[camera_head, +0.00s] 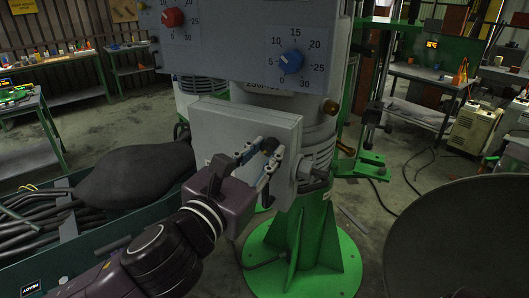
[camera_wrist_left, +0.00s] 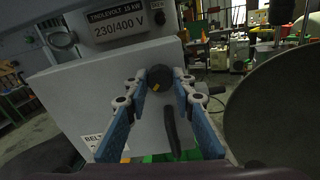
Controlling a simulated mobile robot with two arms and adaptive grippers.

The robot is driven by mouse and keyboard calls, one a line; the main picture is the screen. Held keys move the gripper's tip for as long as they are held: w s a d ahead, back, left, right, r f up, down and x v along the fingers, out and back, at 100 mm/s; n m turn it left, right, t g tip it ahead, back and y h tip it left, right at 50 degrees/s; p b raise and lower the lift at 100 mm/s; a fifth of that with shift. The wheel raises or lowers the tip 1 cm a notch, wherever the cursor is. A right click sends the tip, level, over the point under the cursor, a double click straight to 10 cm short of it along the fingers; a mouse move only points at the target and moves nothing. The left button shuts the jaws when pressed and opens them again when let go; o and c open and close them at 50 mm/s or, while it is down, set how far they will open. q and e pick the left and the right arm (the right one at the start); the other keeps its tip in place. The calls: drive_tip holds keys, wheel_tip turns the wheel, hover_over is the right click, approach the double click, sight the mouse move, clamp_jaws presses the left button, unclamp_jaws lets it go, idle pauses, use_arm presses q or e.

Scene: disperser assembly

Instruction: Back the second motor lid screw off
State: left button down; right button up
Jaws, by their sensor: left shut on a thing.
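The motor lid (camera_head: 227,131) is a pale grey square cover on the side of the disperser motor housing (camera_head: 318,133). It fills the middle of the left wrist view (camera_wrist_left: 88,88). A dark round screw knob (camera_wrist_left: 160,77) sits on the lid's face, near its upper right. My left gripper (camera_head: 266,154) is shut on this knob, with one finger on each side of it. The knob also shows between the fingers in the head view (camera_head: 270,145). A dark upright strip (camera_wrist_left: 172,132) shows below the knob; I cannot tell what it is. My right gripper is not in view.
A control panel with a red knob (camera_head: 173,17) and a blue knob (camera_head: 291,62) is above the lid. The green pedestal (camera_head: 317,236) stands below. A green cart (camera_head: 112,237) with dark hoses is at left. A large dark round surface (camera_head: 466,245) is at right.

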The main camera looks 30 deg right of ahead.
use_arm(q)
drive_tip(key=n, duration=1.4)
drive_tip(key=shift+n, duration=0.3)
drive_tip(key=n, duration=0.5)
drive_tip(key=shift+n, duration=0.3)
drive_tip(key=shift+f, duration=0.1)
drive_tip(key=c, duration=1.6)
unclamp_jaws()
drive_tip(key=shift+w, duration=0.1)
